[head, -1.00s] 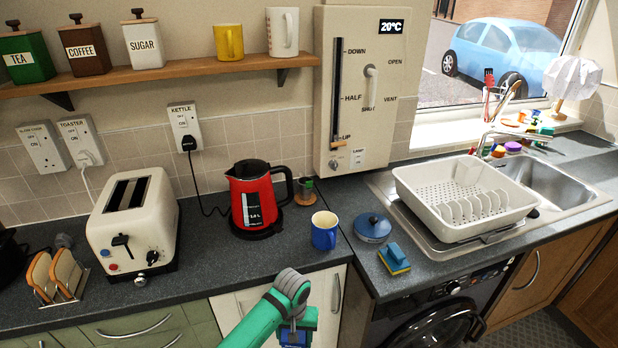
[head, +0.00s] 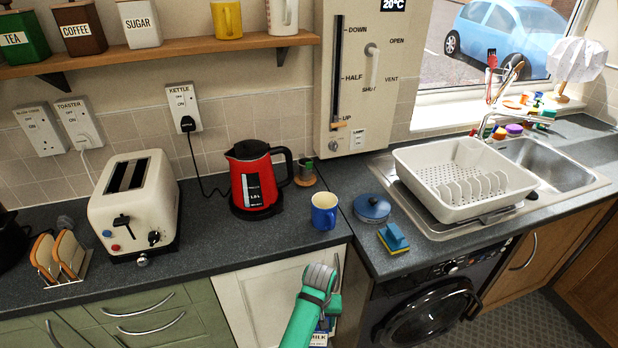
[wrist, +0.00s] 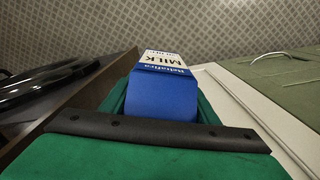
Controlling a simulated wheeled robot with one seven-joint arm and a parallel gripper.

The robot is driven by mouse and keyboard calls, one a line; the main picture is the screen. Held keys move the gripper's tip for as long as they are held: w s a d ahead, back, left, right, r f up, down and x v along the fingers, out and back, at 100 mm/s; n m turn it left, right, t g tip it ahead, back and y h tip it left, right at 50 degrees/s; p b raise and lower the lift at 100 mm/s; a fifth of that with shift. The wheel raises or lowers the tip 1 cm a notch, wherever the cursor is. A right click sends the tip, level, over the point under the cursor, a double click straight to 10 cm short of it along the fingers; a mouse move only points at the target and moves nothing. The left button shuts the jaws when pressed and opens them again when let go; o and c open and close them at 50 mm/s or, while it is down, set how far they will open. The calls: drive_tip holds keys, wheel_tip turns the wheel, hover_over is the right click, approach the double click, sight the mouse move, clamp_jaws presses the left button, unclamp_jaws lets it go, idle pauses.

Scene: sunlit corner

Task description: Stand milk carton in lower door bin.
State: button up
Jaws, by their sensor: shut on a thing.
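My gripper (wrist: 160,104) is shut on the milk carton (wrist: 163,88), with a green finger on each side of it. The carton is blue and white with "MILK" lettering, and its far end points away from the wrist camera. In the head view my gripper (head: 325,318) is low in front of the counter, and only a small part of the carton (head: 319,339) shows below it. The carton's exact tilt is hard to tell. A white door (head: 262,302) is under the counter behind my arm. No door bin can be made out.
A dark-fronted washing machine (head: 425,315) stands to the right of my gripper, and green drawers (head: 135,312) are to the left. Above, the counter (head: 270,248) holds a blue mug (head: 324,211), a red kettle (head: 256,185) and a toaster (head: 133,210). Patterned floor (wrist: 200,30) shows beyond the carton.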

drive_tip(key=s+a+f, duration=0.2)
drive_tip(key=s+f, duration=0.3)
drive_tip(key=shift+s+a, duration=0.35)
drive_tip(key=shift+s, duration=0.05)
drive_tip(key=shift+w, duration=0.1)
drive_tip(key=shift+s+a, duration=0.1)
drive_tip(key=shift+s, duration=0.1)
idle(0.6)
drive_tip(key=shift+w+a, duration=0.15)
drive_tip(key=shift+w, duration=0.05)
